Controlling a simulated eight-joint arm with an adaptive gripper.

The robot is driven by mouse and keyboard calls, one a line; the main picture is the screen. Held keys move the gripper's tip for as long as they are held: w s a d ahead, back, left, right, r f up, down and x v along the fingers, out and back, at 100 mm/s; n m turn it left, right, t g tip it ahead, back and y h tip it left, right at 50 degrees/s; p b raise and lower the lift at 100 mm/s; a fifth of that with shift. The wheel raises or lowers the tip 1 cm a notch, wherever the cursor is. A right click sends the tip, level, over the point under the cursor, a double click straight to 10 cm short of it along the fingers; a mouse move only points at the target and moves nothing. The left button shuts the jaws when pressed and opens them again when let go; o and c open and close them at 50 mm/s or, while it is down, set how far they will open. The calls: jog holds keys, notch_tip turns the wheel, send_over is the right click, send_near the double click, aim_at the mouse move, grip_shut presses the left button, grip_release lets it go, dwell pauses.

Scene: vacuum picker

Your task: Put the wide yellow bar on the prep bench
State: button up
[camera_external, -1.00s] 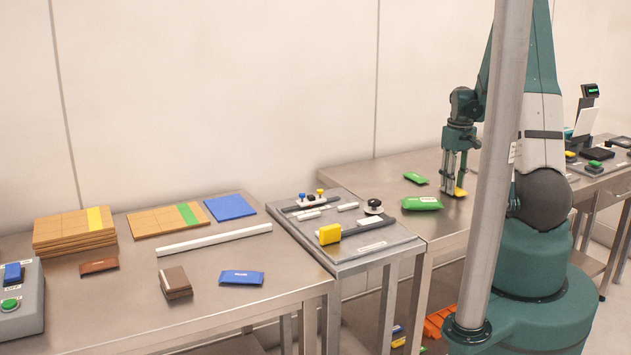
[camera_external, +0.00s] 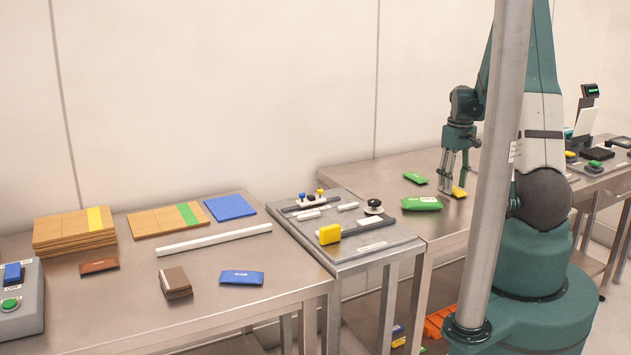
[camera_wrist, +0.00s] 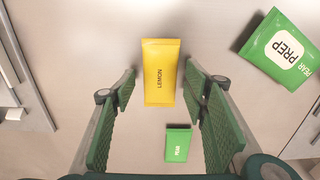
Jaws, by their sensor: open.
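A flat yellow bar labelled LEMON (camera_wrist: 160,72) lies on the steel bench top in the wrist view. It also shows at my gripper's tips in the external view (camera_external: 459,193). My gripper (camera_wrist: 161,87) is open, with one green finger pad on each side of the bar and a gap on both sides. In the external view my gripper (camera_external: 451,190) points down at the right-hand bench (camera_external: 385,180). No visible label tells which bench is the prep bench.
A thick yellow block (camera_external: 330,234) sits on the middle fixture. The left bench (camera_external: 215,306) holds boards, packets and a white strip.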

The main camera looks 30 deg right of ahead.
notch_tip(320, 180, up, 12)
jog(key=p, duration=0.1)
jog(key=shift+f, duration=0.15)
dwell(0.4)
jog(key=shift+a, duration=0.15)
dwell(0.5)
jog(key=s+a+r+t+h, duration=0.1)
jog(key=s+a+r+t, duration=0.1)
jog(key=a+r, duration=0.65)
jog(key=s+a+r+t, duration=0.1)
jog(key=s+a+r, duration=0.1)
jog(key=a+r, duration=0.65)
jog(key=s+a+r+t, duration=0.1)
jog(key=s+a+t, duration=0.1)
jog(key=s+a, duration=0.4)
jog(key=s+a+r+t+y, duration=0.1)
jog(key=s+a, duration=0.5)
jog(key=a, duration=0.6)
jog(key=shift+s+a+r+t, duration=0.15)
jog(key=shift+s+a+t, duration=0.25)
jog(key=shift+t, duration=0.2)
